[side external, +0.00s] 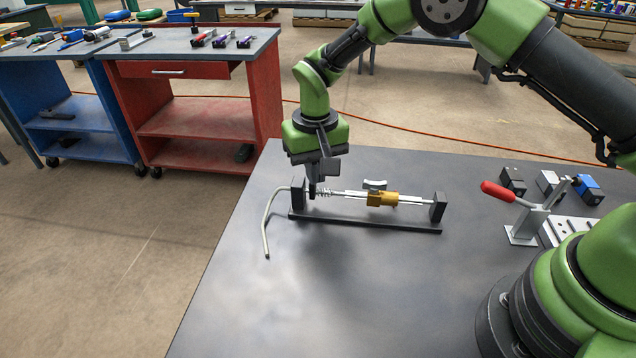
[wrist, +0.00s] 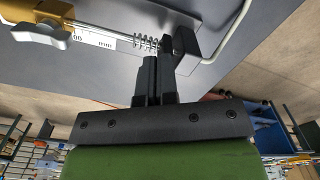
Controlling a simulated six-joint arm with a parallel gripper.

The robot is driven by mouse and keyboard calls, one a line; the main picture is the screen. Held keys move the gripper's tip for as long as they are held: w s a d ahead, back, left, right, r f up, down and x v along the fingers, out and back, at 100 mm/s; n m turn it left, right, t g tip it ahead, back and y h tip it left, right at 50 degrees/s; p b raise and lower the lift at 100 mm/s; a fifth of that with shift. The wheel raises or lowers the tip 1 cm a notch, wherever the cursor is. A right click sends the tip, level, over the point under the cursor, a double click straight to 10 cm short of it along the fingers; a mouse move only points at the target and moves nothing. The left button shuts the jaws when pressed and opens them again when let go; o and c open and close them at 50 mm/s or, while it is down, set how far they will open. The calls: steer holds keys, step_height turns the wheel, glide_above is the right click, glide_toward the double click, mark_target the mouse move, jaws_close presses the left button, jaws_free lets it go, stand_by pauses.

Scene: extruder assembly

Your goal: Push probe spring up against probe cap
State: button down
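The probe spring (side external: 323,192) is a small silver coil on the thin probe rod (side external: 347,194), near the left end post. It also shows in the wrist view (wrist: 146,42), beside the graduated probe body (wrist: 95,41). My gripper (side external: 314,189) points down at the rod, between the left post and the spring. In the wrist view my fingers (wrist: 157,62) lie together, with their ends beside the spring's post-side end. I cannot tell whether they touch the coil. I cannot make out the probe cap; my fingers cover part of that area.
The rod lies across a black stand (side external: 365,222) with a left post (side external: 298,194) and right post (side external: 438,207). A brass block (side external: 382,199) sits mid-rod. A bent tube (side external: 266,222) leaves the left post. A red-handled clamp (side external: 498,192) stands right. The front table is clear.

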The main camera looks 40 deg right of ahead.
mark_target(319, 188)
steer(key=shift+s+d, duration=0.3)
steer(key=shift+r, duration=2.5)
